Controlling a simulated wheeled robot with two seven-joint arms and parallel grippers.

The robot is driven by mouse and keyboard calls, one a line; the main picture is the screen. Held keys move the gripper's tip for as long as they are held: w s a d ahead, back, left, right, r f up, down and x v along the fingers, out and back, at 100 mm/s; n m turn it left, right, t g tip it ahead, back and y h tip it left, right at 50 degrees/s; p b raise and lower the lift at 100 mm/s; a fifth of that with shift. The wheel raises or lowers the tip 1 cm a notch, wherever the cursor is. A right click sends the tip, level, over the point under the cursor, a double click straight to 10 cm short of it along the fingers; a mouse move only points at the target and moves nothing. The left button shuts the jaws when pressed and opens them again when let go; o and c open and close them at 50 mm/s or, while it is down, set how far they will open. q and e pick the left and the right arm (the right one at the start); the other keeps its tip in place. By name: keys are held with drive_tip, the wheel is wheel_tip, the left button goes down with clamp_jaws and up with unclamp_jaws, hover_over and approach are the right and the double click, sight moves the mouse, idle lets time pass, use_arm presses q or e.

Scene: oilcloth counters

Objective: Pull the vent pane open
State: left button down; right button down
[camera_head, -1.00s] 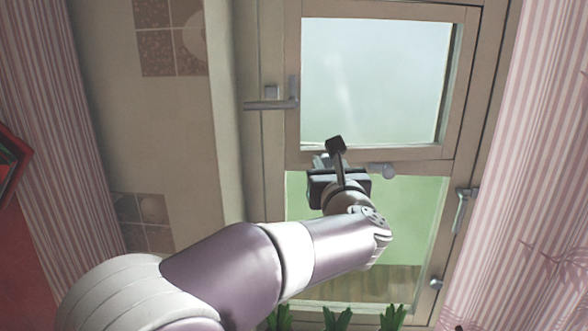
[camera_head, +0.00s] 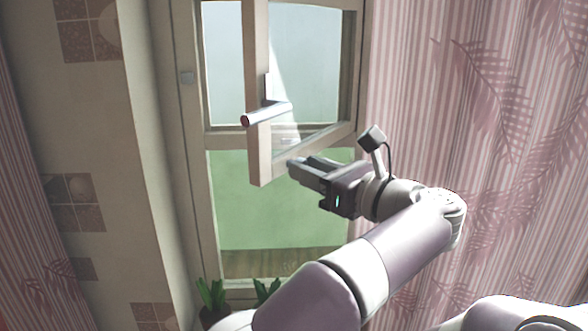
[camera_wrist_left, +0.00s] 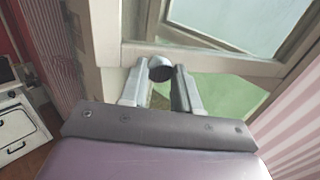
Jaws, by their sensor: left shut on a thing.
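The vent pane (camera_head: 258,95) is the upper wood-framed glass pane of the window. It stands swung out toward me, with a gap between its free edge and the window frame (camera_head: 196,110). Its lever handle (camera_head: 266,113) sticks out from the free edge. My left gripper (camera_head: 298,168) is at the pane's lower edge. In the left wrist view, the left gripper (camera_wrist_left: 160,78) is shut on a small round knob (camera_wrist_left: 160,65) by the pane's bottom rail (camera_wrist_left: 200,60). The knob is hidden in the head view. My right gripper is not in view.
A pink striped curtain (camera_head: 480,110) hangs close on the right, beside my left arm. Green plants (camera_head: 212,293) stand below the window. A partly tiled wall (camera_head: 100,130) is on the left. A white drawer unit (camera_wrist_left: 18,130) shows in the wrist view.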

use_arm(q)
drive_tip(key=shift+s+d+r, duration=0.2)
drive_tip(key=shift+s+d, duration=0.05)
drive_tip(key=shift+d, duration=0.2)
drive_tip(key=shift+s+d+r, duration=0.15)
drive_tip(key=shift+s+d, duration=0.05)
drive_tip(key=shift+d, duration=0.2)
